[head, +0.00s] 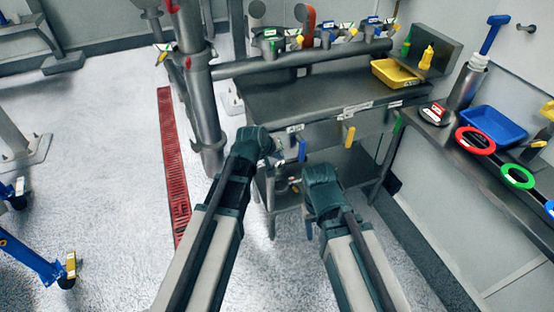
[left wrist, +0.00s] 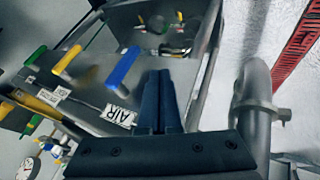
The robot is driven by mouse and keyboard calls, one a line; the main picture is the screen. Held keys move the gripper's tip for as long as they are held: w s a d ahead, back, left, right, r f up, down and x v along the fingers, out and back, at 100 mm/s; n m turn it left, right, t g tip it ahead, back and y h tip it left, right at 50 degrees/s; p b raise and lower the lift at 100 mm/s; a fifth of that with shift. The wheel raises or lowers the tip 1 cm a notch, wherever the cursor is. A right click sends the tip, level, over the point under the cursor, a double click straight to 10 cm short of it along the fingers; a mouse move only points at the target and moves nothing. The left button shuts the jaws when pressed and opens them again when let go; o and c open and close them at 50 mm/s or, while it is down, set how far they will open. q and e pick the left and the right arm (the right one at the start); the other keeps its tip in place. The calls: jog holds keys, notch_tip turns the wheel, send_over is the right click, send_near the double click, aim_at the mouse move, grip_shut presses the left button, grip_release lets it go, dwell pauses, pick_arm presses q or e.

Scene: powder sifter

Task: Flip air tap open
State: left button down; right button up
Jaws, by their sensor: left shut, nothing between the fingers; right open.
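The AIR label (left wrist: 118,115) is on the bench's front edge in the left wrist view. Closest to it is a blue tap handle (left wrist: 125,66), which also shows in the head view (head: 302,150) hanging below the front edge. My left gripper (head: 276,158) is shut and empty, just left of the blue handle in the head view. Its closed fingers (left wrist: 160,85) show beside the handle with a gap in the left wrist view. My right gripper (head: 294,184) is below the bench edge, lower right of the left one; it is open, its fingers small and partly hidden.
A yellow handle (head: 349,136) and a green handle (head: 397,124) hang farther right along the bench (head: 310,95). A grey vertical pipe (head: 199,90) stands left of my left arm. A side counter with a blue tray (head: 493,124) is at the right.

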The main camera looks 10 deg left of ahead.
pick_arm(q)
jog(key=shift+w+d+f+b, duration=0.75)
jog(key=shift+w+d+f, duration=0.3)
jog(key=shift+w+d, duration=0.15)
jog(key=shift+w+d+f+b, duration=0.75)
jog(key=shift+w+d+f, duration=0.25)
jog(key=shift+w+d, duration=0.2)
